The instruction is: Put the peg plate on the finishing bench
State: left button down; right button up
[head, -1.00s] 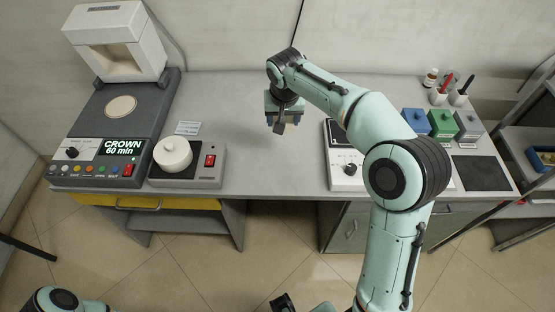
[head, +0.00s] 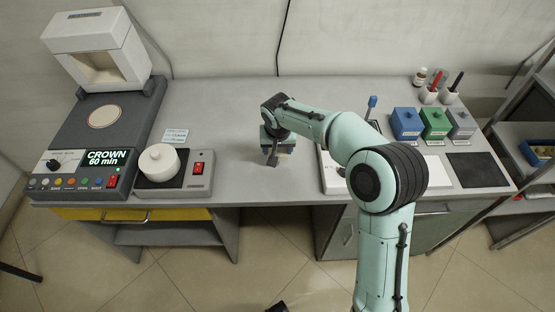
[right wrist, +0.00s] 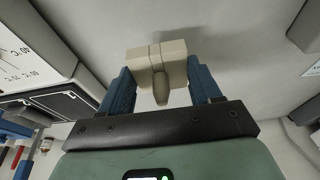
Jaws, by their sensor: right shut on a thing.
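My right gripper (head: 273,153) is over the clear middle of the grey bench (head: 230,110), near its front part. In the right wrist view its blue fingers (right wrist: 160,92) are shut on a pale beige block with a rounded peg-like part (right wrist: 158,65), which I take to be the peg plate. In the head view the held thing is mostly hidden by the gripper, and I cannot tell whether it touches the bench top. My left gripper is out of view.
A furnace unit with a lit display (head: 108,158) and a box with a round white knob (head: 160,163) stand left. Right are blue (head: 406,124), green (head: 435,124) and grey boxes, a dark mat (head: 477,170) and a shelf rack (head: 535,135). Bench space around the gripper is clear.

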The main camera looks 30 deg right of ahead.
aim_at(278, 166)
jog(key=shift+f, duration=2.75)
jog(key=shift+b, duration=0.3)
jog(key=shift+f, duration=0.2)
jog(key=o, duration=1.1)
jog(key=shift+r, duration=0.1)
jog(key=shift+r, duration=0.3)
jog(key=v, duration=1.1)
jog(key=shift+r+p, duration=0.3)
jog(key=shift+p, duration=0.15)
jog(key=shift+s+a, duration=0.1)
